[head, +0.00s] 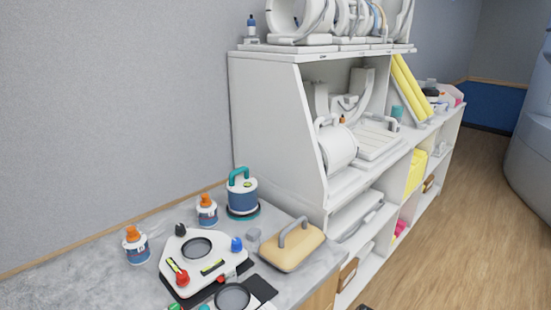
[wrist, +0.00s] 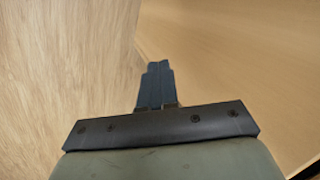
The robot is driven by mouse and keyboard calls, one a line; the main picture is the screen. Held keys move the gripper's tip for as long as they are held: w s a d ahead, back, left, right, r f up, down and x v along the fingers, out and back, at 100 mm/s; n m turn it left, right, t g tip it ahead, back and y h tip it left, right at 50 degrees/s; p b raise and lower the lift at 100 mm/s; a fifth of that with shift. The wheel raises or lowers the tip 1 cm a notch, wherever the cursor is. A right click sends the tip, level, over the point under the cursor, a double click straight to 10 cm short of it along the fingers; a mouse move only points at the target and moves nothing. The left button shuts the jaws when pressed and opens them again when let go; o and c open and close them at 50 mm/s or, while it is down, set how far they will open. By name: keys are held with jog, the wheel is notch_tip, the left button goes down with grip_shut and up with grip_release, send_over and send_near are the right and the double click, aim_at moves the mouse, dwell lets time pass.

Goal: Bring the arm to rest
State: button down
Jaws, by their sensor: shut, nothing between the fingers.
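My gripper (wrist: 158,68) shows in the wrist view, with its two dark fingers together and nothing between them. It points at plain wood-toned surfaces and touches nothing that I can see. In the head view the gripper and arm do not clearly show; only a small dark shape is at the bottom edge, and I cannot tell what it is.
A grey counter (head: 70,287) holds a white triangular device (head: 205,250), orange-capped bottles (head: 136,246), a blue canister (head: 242,194) and a tan handled block (head: 291,247). White shelving (head: 275,125) stands behind. The wooden floor (head: 480,220) at right is clear.

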jog(key=s+a+f+n+g+h, duration=0.1)
jog(key=s+f+g, duration=0.1)
jog(key=s, duration=0.9)
jog(key=s+a+f+n+g+h, duration=0.1)
jog(key=s+f+g, duration=0.2)
jog(key=s, duration=0.8)
jog(key=s+a+f+n+g+h, duration=0.1)
jog(key=s+f, duration=0.4)
jog(key=s, duration=0.6)
jog(key=shift+a+f+g+h, duration=0.3)
jog(key=shift+a+g+h, duration=0.25)
jog(key=shift+g, duration=0.55)
